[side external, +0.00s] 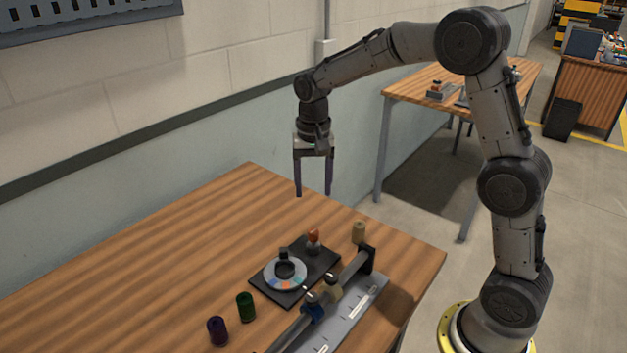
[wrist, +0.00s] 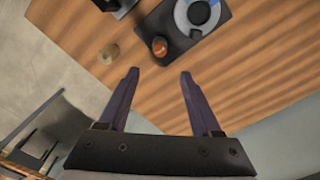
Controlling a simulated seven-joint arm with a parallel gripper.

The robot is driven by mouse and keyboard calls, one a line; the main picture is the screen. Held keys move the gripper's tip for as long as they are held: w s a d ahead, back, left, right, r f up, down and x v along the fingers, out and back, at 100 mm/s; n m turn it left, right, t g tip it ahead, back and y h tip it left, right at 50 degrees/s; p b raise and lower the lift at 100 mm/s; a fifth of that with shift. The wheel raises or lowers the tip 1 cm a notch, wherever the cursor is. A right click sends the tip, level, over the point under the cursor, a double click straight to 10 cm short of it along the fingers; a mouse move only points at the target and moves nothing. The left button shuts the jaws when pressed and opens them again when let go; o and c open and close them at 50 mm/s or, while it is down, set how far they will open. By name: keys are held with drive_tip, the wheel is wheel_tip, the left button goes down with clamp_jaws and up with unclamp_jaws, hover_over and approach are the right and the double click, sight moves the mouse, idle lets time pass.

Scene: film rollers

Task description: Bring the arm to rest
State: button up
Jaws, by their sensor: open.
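My gripper (side external: 313,193) hangs above the back of the wooden table (side external: 180,235), pointing down, with its two purple fingers apart and nothing between them. In the wrist view the fingers (wrist: 158,74) are also spread and empty, with table edge and bare wood beyond them. My arm is raised and bent, well clear of the objects on the table. The base plate with the ring dial (side external: 285,272) is below and in front of the gripper, not touched by it.
A dark plate carries the dial and an orange-topped knob (side external: 313,240). A beige roller (side external: 358,232), a green roller (side external: 245,307) and a purple roller (side external: 217,331) stand on the table. A rail fixture (side external: 350,305) lies at the front right. A wall runs behind the table.

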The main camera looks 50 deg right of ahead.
drive_tip(key=shift+r, duration=0.65)
drive_tip(key=s+a+r+n+t, duration=0.2)
drive_tip(key=s+a+r+t, duration=0.15)
drive_tip(key=s+r, duration=0.85)
drive_tip(key=s+f+n+t, duration=0.1)
drive_tip(key=s+f+n, duration=0.1)
drive_tip(key=s, duration=0.5)
drive_tip(key=s+f+n+t, duration=0.1)
drive_tip(key=s+f+n, duration=0.2)
drive_tip(key=s+n, duration=0.2)
drive_tip(key=shift+s+f, duration=0.2)
drive_tip(key=shift+s, duration=0.85)
